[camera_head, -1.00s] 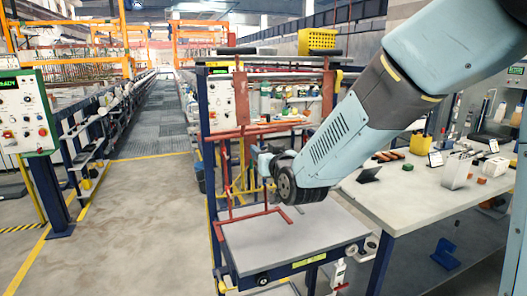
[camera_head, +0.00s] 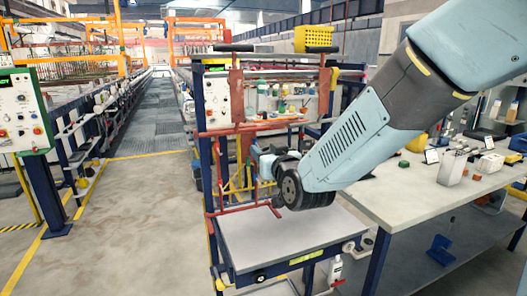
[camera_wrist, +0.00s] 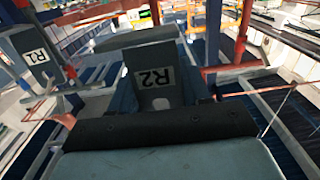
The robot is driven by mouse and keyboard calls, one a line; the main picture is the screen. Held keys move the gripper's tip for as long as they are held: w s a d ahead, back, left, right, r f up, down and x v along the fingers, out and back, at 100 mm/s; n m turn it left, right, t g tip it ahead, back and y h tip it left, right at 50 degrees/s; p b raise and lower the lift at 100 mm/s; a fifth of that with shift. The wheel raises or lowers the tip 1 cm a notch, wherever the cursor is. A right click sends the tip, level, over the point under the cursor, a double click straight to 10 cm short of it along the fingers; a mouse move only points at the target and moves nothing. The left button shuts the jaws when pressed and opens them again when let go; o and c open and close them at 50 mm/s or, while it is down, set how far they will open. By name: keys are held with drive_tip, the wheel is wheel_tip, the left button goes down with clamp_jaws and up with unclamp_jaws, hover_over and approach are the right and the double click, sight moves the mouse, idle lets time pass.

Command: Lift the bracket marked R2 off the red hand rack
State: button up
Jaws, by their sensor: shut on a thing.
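The bracket marked R2 (camera_wrist: 155,97) is a dark grey-blue plate with a pale label, upside down in the middle of the wrist view. My gripper (camera_wrist: 163,108) is shut on it, with dark jaw parts on either side. The contact itself is partly hidden. In the head view my gripper (camera_head: 265,165) is small, beside the red hand rack (camera_head: 238,128), and the R2 bracket cannot be made out there. Whether the bracket still touches the rack I cannot tell.
Another bracket, marked R1 (camera_wrist: 35,56), is close on the left in the wrist view, near red rods. A grey-topped table (camera_head: 290,245) stands below the rack. A workbench (camera_head: 410,205) with small items is on the right. The aisle on the left is clear.

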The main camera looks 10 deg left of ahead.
drive_tip(key=shift+r+v, duration=0.1)
drive_tip(key=shift+v, duration=0.95)
drive_tip(key=shift+r+v, duration=0.15)
drive_tip(key=shift+v, duration=0.9)
